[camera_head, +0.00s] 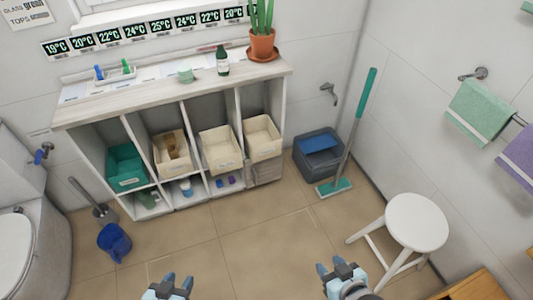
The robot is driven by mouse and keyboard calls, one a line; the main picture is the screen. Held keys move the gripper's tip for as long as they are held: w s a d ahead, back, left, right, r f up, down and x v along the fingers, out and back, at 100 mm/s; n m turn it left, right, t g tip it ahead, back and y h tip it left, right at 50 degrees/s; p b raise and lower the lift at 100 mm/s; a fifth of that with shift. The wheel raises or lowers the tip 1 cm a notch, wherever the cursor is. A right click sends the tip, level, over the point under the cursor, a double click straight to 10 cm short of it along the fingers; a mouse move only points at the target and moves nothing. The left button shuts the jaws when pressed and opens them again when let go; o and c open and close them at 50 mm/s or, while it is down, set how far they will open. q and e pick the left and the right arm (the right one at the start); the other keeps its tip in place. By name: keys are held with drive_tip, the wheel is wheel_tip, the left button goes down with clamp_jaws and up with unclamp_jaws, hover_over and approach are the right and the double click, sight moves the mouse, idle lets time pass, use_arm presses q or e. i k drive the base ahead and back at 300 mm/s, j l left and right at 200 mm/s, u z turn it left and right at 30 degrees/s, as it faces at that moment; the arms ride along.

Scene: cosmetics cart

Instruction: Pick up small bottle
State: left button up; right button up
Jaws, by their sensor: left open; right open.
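My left gripper (176,281) is at the bottom of the view, open and empty, over the floor. My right gripper (337,266) is at the bottom right of centre, open and empty. Both are well apart from the bottle and the shelf.
A potted plant (262,42) stands right of the bottle. Bins (219,150) fill the shelf compartments. The tiled floor before the shelf is clear.

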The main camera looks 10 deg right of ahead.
sight(221, 56)
drive_tip(key=i+l+u, duration=0.1)
drive_tip(key=u, duration=0.3)
drive_tip(key=i+l+u, duration=0.15)
drive_tip(key=u, duration=0.25)
drive_tip(key=i+l+u, duration=0.1)
drive_tip(key=u, duration=0.35)
drive_tip(key=l, duration=0.05)
